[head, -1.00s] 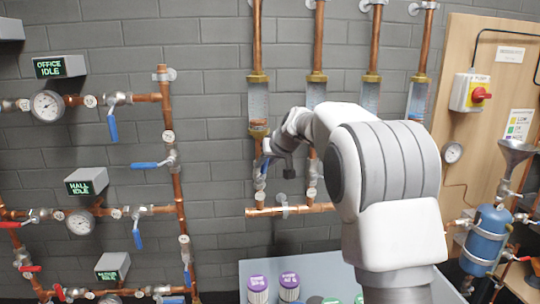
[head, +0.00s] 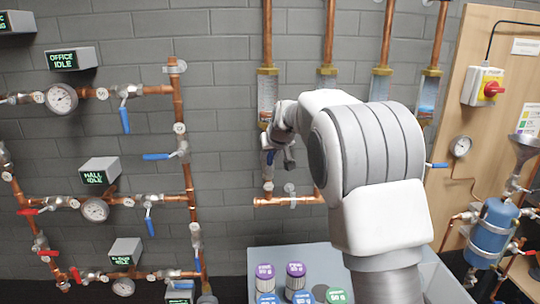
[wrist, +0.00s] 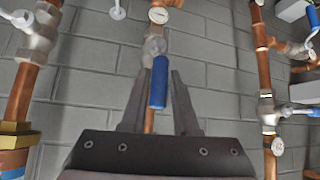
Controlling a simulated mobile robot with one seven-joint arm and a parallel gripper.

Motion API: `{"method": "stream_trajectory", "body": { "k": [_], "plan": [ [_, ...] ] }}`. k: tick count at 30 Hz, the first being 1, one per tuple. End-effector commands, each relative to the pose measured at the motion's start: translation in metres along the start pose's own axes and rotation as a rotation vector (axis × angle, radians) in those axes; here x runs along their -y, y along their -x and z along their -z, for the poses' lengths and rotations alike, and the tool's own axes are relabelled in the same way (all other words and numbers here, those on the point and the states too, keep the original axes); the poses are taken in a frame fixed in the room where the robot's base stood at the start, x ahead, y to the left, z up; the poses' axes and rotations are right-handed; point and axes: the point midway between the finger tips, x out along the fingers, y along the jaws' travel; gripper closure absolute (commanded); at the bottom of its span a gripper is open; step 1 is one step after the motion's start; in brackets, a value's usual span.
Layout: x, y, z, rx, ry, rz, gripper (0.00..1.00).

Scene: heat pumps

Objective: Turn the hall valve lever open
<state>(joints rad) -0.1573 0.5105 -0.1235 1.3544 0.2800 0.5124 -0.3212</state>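The hall row has a grey box reading HALL IDLE (head: 100,170) at the left of the head view. Below it, a blue lever (head: 149,222) hangs straight down from the hall pipe's valve, right of the round gauge. My gripper (head: 289,160) is well to its right, in front of the wall near the leftmost flow tube, partly hidden by my arm. In the wrist view my gripper (wrist: 156,98) is open, two dark fingers apart. A blue lever (wrist: 159,82) shows between them; I cannot tell how far beyond the fingertips it is, or see contact.
A copper riser (head: 179,100) stands between the hall lever and my gripper, with another blue lever (head: 157,156) on it. A red lever (head: 27,211) is left on the hall pipe. A grey bin (head: 325,257) with coloured-lidded canisters stands below my arm.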

Motion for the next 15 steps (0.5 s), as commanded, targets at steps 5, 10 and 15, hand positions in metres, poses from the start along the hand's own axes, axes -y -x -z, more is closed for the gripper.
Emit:
{"method": "stream_trajectory", "body": {
  "k": [5, 10, 15],
  "plan": [
    [0.0001, -0.0003, -0.0005, 0.001, -0.002, 0.001, 0.47],
    [-0.0003, -0.0003, -0.0006, 0.001, -0.003, 0.000, 0.47],
    [-0.0006, 0.0049, -0.0003, 0.001, -0.004, 0.000, 0.47]
  ]
}}
